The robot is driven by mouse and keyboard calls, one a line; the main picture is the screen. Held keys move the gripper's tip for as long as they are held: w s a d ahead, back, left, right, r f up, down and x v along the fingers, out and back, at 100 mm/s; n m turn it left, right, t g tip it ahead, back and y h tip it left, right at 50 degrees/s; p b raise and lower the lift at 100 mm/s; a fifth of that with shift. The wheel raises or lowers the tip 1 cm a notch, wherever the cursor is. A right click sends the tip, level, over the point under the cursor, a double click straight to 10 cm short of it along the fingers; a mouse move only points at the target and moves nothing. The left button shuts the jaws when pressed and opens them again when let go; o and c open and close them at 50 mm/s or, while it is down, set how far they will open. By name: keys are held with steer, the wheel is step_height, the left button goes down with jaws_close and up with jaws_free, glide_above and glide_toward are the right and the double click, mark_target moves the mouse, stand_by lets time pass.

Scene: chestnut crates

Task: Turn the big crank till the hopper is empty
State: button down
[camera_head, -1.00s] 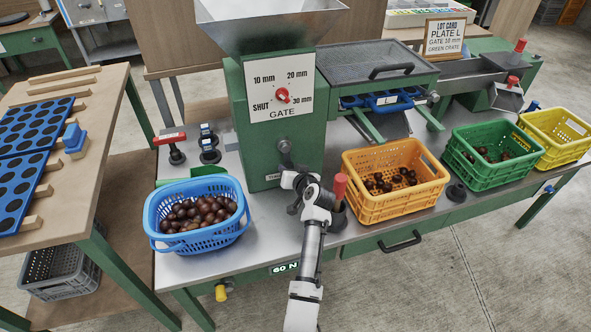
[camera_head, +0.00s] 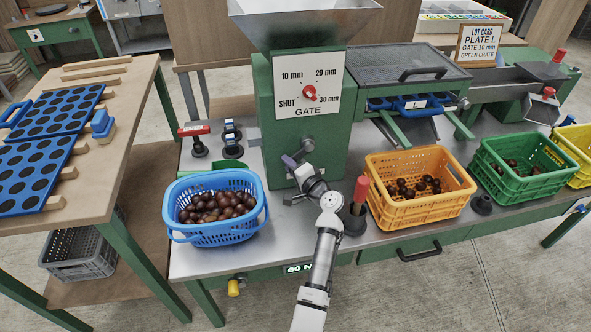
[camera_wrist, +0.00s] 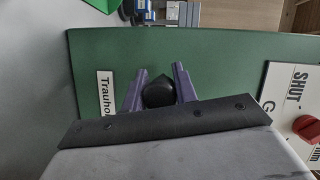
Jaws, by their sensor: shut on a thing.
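The metal hopper (camera_head: 300,28) sits on top of the green machine (camera_head: 262,110), cut off by the upper edge of the head view. Its contents cannot be made out. The crank's grey hub (camera_head: 307,145) is on the machine's front, below the gate dial (camera_head: 309,93). My gripper (camera_head: 291,163) is at the lower left of the hub, shut on the crank's handle. In the wrist view, the black rounded end of the crank handle (camera_wrist: 158,94) lies between my two purple fingers. My gripper hides most of the crank arm.
A blue basket (camera_head: 215,236) of chestnuts stands left of my arm. A red-handled tool in a black holder (camera_head: 354,222) stands close to its right. An orange crate (camera_head: 420,212) and a green crate (camera_head: 520,178) hold some chestnuts. A lot card (camera_head: 481,45) stands behind.

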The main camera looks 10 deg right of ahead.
steer(key=r+m, duration=0.1)
steer(key=a+r+m+t+y, duration=0.1)
steer(key=m, duration=0.1)
steer(key=shift+a, duration=0.15)
steer(key=r+m, duration=0.1)
steer(key=r+m+t, duration=0.1)
steer(key=m, duration=0.1)
steer(key=r+m+t, duration=0.1)
steer(key=shift+a+m, duration=0.25)
steer(key=shift+m, duration=0.15)
steer(key=m, duration=0.1)
steer(key=r+m+t, duration=0.2)
steer(key=m, duration=0.1)
steer(key=shift+d+r+h, duration=0.25)
steer(key=shift+h, duration=0.15)
steer(key=shift+d+r+m+t+h, duration=0.25)
steer(key=shift+r+m+h, duration=0.15)
steer(key=shift+m, duration=0.55)
steer(key=shift+d+r+m+t+h, duration=0.3)
steer(key=shift+r+m+h, duration=0.1)
steer(key=shift+m, duration=0.6)
steer(key=shift+d+r+m+t+h, duration=0.3)
steer(key=shift+r+m, duration=0.1)
steer(key=shift+m, duration=0.55)
steer(key=c, duration=1.1)
jaws_free()
